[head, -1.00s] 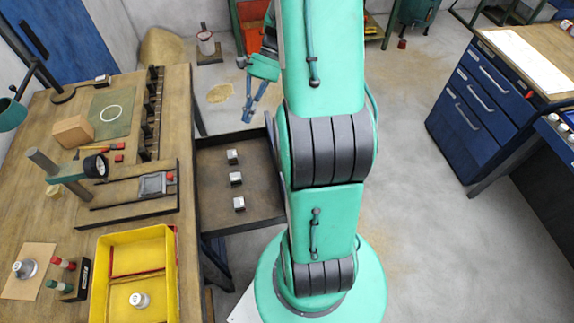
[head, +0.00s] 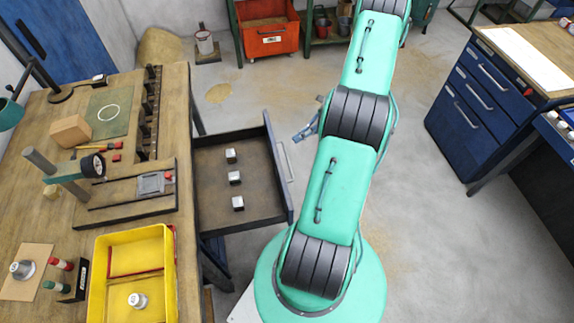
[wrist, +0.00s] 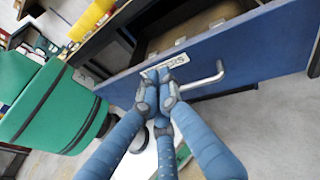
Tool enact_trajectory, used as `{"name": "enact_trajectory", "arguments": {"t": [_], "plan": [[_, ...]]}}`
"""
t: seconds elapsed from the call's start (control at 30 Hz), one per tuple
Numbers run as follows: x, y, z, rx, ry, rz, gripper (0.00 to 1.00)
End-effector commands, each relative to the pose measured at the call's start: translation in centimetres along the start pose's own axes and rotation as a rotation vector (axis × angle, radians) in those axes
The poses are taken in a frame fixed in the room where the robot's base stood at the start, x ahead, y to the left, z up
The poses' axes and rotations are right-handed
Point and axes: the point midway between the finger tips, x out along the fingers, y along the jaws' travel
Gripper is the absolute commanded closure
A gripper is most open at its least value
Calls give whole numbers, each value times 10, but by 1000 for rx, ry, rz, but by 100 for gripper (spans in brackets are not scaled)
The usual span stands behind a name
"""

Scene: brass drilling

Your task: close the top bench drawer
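The top bench drawer (head: 212,208) stands open, pulled out to the right from under the workbench in the head view. Its blue front (wrist: 262,50) with a silver bar handle (wrist: 207,80) and a white label fills the upper part of the wrist view. The handle (head: 285,162) also shows in the head view. My gripper (wrist: 166,72) has its blue fingers brought together, tips in front of the label and left of the handle's bend. I cannot tell whether the tips touch the front. In the head view my gripper (head: 306,132) is partly hidden by my arm.
Several small metal blocks (head: 234,178) lie in the drawer. The wooden workbench (head: 72,222) carries a yellow tray (head: 174,262) and a gauge stand. A red crate (head: 268,42) stands at the back. A blue cabinet (head: 462,130) is at right, with clear floor between.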

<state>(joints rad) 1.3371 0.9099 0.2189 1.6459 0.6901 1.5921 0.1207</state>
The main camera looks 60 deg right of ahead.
Motion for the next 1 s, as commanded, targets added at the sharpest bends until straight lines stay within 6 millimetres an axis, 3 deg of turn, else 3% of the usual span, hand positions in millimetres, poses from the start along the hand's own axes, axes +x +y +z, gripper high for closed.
{"name": "enact_trajectory", "arguments": {"t": [0.03,0.3,0.5,1.0], "plan": [[-5,9,-16,22,-25,-34,100],[-24,48,-80,109,-153,-199,100],[-31,70,-110,144,-217,-284,100],[-33,77,-120,155,-240,-314,100]]}}
